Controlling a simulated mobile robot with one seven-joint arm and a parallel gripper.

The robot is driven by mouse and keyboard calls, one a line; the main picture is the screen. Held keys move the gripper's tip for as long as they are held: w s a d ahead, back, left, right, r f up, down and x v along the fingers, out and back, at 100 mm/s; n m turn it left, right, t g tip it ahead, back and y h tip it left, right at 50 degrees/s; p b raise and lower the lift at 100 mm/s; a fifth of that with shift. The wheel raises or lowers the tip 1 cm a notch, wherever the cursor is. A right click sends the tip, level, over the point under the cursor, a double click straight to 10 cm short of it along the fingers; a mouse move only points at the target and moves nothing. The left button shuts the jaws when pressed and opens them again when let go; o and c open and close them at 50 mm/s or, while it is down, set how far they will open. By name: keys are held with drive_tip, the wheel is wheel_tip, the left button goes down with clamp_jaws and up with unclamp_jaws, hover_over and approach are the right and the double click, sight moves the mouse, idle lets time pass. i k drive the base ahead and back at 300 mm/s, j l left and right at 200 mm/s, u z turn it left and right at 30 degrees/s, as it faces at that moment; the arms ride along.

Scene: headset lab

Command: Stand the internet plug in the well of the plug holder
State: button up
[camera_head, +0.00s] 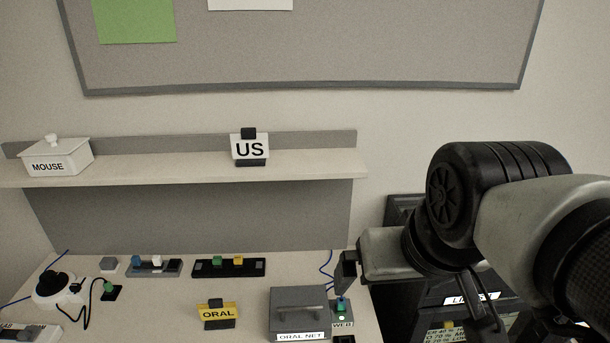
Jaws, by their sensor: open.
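A small green-topped plug (341,306) with a blue cable sits in a grey piece labelled WEB (343,324), right of a grey lidded box. It seems to be the internet plug, but I cannot be sure. Two low strips, a grey one (141,270) and a black one (229,270), hold small coloured blocks at the back of the desk; I cannot tell which thing is the plug holder. My gripper (346,271) is open, just above and behind the WEB piece; it seems apart from the plug. Part of it is hidden.
The grey box (298,308) labelled ORAL NET and a yellow ORAL sign (217,314) stand nearby. A white round device (52,290) with cables is at left. A shelf (190,168) carries a MOUSE box (46,158) and a US sign (249,149). Dark equipment stands right of the desk.

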sight(341, 304)
drive_tip(key=k, duration=0.15)
drive_tip(key=i, duration=0.25)
drive_tip(key=k+j+z, duration=0.4)
drive_tip(key=k, duration=0.2)
drive_tip(key=k+j+z, duration=0.15)
drive_tip(key=j+z, duration=0.2)
drive_tip(key=k+j+z, duration=0.15)
drive_tip(key=z, duration=0.25)
